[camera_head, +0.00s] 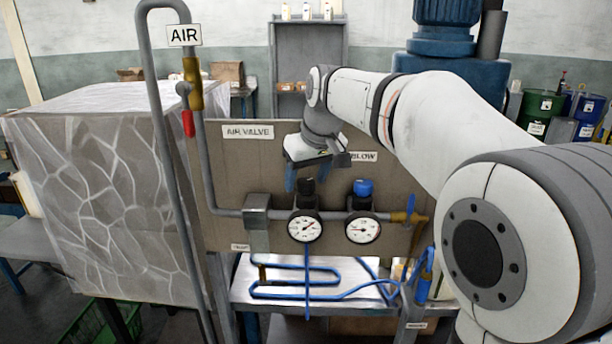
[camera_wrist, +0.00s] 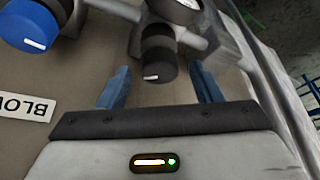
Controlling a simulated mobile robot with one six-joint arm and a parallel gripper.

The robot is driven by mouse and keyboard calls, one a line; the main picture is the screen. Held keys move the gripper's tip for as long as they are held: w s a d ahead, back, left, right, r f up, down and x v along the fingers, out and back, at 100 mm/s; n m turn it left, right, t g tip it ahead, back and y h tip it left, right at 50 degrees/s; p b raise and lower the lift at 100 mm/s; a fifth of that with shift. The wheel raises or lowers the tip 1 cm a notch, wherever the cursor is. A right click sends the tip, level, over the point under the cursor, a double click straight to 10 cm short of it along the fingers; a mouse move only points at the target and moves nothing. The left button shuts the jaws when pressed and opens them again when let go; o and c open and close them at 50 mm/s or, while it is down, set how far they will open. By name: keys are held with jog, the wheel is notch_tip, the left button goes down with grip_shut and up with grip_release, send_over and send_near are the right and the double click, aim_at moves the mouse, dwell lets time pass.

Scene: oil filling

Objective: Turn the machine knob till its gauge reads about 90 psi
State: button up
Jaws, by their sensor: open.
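A black knob (camera_head: 306,190) with a white mark sits on the pipe above the left round gauge (camera_head: 304,228). The gauge has a white face and a needle, but its numbers are too small to read. My gripper (camera_head: 307,175) points down at the black knob. In the wrist view, the black knob (camera_wrist: 157,58) shows between the two blue fingers of my gripper (camera_wrist: 160,84), with a gap on each side. The fingers are open and hold nothing. Any label above the black knob is hidden behind my gripper.
A blue knob (camera_head: 363,187) and a second gauge (camera_head: 362,227) stand close on the right, under a "BLOW" label (camera_head: 364,156). The grey pipe (camera_head: 230,212) runs along the panel (camera_head: 240,165). Blue hose (camera_head: 290,294) lies below.

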jog(key=c, duration=1)
jog(key=shift+m+t+h, duration=0.3)
jog(key=shift+m+h, duration=0.2)
jog(key=shift+m, duration=1.1)
jog(key=o, duration=1)
jog(key=v, duration=0.8)
jog(key=shift+b, duration=0.3)
jog(key=shift+f, duration=0.1)
jog(key=s+d+f+m, duration=0.1)
jog(key=s+d+f, duration=0.4)
jog(key=s+f, duration=0.2)
jog(key=s+d+f+m, duration=0.1)
jog(key=s+d+f, duration=0.4)
jog(key=s+f, duration=0.3)
jog(key=s+d+f+g+h, duration=0.1)
jog(key=s+d+f, duration=0.4)
jog(key=s+f, duration=0.3)
jog(key=shift+s+m, duration=0.4)
jog(key=shift+s, duration=0.05)
